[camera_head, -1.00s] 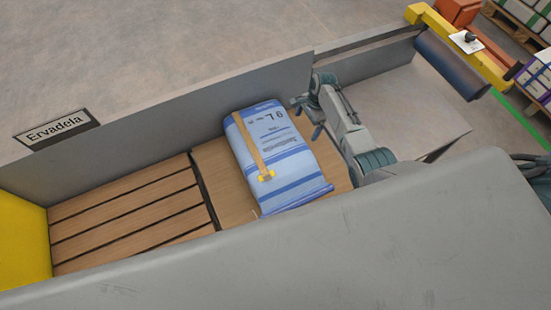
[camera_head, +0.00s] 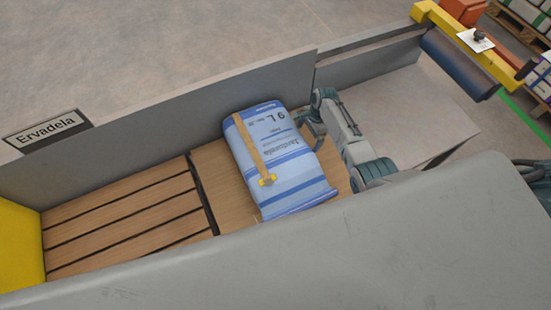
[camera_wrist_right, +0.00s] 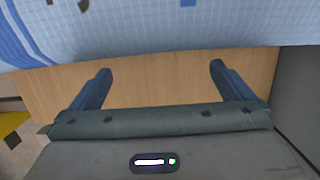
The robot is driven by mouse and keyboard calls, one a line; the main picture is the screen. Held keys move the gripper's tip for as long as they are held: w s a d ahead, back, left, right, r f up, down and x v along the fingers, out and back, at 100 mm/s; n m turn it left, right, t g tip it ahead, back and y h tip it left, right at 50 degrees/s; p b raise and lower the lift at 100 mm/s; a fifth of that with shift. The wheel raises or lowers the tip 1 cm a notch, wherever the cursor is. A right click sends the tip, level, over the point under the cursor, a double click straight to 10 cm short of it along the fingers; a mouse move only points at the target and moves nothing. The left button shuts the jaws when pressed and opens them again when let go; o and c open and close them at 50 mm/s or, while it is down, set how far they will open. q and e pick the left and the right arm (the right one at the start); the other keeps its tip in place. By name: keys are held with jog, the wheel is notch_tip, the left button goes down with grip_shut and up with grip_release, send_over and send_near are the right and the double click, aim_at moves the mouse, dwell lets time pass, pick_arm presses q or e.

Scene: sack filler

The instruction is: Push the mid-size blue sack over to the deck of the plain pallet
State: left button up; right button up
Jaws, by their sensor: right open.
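The blue sack (camera_head: 290,168), with white label areas and an orange-yellow strap, lies flat on a plain wooden board (camera_head: 213,174). To its left, past a dark gap, is a slatted wooden pallet deck (camera_head: 120,222), empty. My right gripper (camera_head: 309,128) is open at the sack's right side, with its fingers pointing at it. In the right wrist view, the open fingers (camera_wrist_right: 160,72) have bare wood between them, and the sack's side (camera_wrist_right: 170,30) is just beyond the tips. Contact cannot be told. My left gripper is not in view.
A grey wall (camera_head: 160,122) with an "Ervadela" sign (camera_head: 47,130) runs behind the deck and sack. A yellow block (camera_head: 20,250) closes the deck's left end. A grey panel (camera_head: 250,262) covers the near side. A dark roller (camera_head: 455,66) stands at upper right.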

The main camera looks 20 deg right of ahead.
aim_at(301, 137)
jog(key=shift+s+a+p, duration=0.2)
jog(key=shift+a+p, duration=0.45)
jog(key=shift+a, duration=0.9)
jog(key=a+p, duration=0.1)
jog(key=a, duration=0.3)
jog(key=s+a+p, duration=0.1)
jog(key=a, duration=0.3)
jog(key=a+p, duration=0.1)
jog(key=a, duration=0.3)
jog(key=shift+s, duration=0.35)
jog(key=shift+s+a, duration=0.1)
jog(key=shift+a, duration=0.45)
